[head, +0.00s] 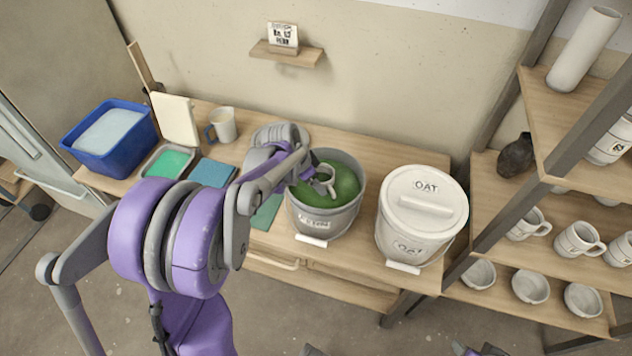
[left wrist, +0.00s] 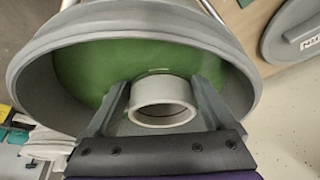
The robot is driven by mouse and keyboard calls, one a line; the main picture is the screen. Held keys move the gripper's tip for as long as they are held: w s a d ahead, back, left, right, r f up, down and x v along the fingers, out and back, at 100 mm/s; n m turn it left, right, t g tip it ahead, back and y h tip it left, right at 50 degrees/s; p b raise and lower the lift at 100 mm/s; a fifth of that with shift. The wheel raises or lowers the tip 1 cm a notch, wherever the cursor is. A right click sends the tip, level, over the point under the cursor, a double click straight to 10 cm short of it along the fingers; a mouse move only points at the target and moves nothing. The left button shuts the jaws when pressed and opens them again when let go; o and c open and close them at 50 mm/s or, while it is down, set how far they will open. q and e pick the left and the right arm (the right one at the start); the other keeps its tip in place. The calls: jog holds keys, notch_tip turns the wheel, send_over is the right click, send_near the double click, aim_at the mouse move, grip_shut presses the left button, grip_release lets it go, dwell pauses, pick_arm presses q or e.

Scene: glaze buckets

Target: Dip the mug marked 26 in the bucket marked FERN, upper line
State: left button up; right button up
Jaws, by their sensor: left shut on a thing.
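The grey bucket (head: 315,222) with a front label that seems to read FERN stands open on the bench, with green glaze (head: 342,180) inside. My left gripper (head: 318,183) reaches into its mouth from the left. It is shut on a pale mug (head: 329,187), held over the glaze. In the left wrist view the fingers (left wrist: 161,88) sit on either side of the mug (left wrist: 163,90), whose round opening faces the camera. Its number is not visible. I cannot tell whether the mug touches the glaze. The bucket's lines are not readable.
A lidded OAT bucket (head: 408,235) stands close on the right. On the left are a blue basin (head: 92,155), a tray with a green sponge (head: 143,172), a blue pad (head: 213,172) and a mug (head: 224,127) with a blue handle. Shelves with mugs and bowls (head: 531,287) stand right.

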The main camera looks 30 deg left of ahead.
pick_arm(q)
notch_tip(320, 180, up, 8)
jog(key=p, duration=0.4)
jog(key=shift+p, duration=0.4)
pick_arm(e)
notch_tip(320, 180, up, 6)
jog(key=w, duration=0.1)
jog(key=shift+w, duration=0.25)
pick_arm(q)
jog(key=shift+r, duration=0.15)
dwell(0.7)
notch_tip(320, 180, up, 7)
jog(key=p, duration=0.4)
jog(key=shift+r, duration=0.2)
pick_arm(e)
notch_tip(320, 180, up, 6)
jog(key=w, duration=0.2)
jog(key=shift+w+f+t, duration=0.2)
jog(key=shift+f+t, duration=0.05)
jog(key=shift+t, duration=0.15)
pick_arm(q)
jog(key=shift+w, duration=0.1)
pick_arm(e)
jog(key=shift+s, duration=0.15)
